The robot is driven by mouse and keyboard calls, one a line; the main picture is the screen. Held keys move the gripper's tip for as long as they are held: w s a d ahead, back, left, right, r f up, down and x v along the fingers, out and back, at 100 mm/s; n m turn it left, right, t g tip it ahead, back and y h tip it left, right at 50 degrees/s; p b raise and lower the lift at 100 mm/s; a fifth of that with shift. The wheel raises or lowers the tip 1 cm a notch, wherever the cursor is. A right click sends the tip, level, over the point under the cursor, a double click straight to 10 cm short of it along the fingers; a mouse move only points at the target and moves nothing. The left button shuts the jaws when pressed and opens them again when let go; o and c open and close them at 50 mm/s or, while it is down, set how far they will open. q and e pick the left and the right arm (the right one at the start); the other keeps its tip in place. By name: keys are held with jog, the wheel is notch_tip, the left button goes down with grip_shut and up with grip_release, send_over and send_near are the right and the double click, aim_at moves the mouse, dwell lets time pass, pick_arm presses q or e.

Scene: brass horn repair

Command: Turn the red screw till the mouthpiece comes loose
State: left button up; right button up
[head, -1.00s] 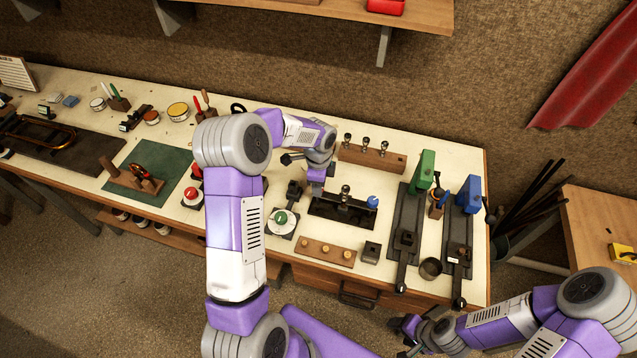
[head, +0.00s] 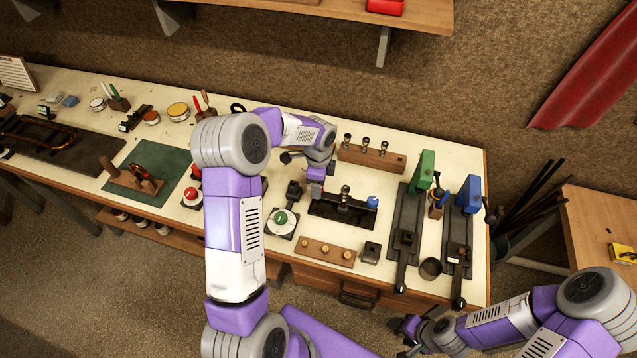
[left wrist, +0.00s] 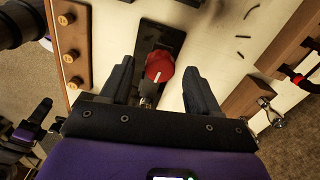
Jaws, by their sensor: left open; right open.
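The red screw (left wrist: 159,66) has a round red head with a white mark and shows in the left wrist view. It lies between the two spread fingers of my left gripper (left wrist: 157,72), with a gap visible on either side. In the head view my left gripper hides it, at the left end of a dark puller (head: 338,212). A silver mouthpiece (head: 346,190) stands upright at the puller's middle; a blue knob (head: 372,201) is at its right end. My right gripper (head: 408,332) is open and empty, off the table's front edge.
A wooden rack (head: 371,160) with several mouthpieces stands behind the puller. A wooden block with brass pegs (head: 327,252) lies in front. A green-knobbed device (head: 283,220) is at left; green (head: 424,170) and blue (head: 468,195) tools stand at right.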

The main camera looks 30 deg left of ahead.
pick_arm(q)
notch_tip(320, 180, up, 7)
jog(key=shift+r, duration=0.1)
dwell(0.7)
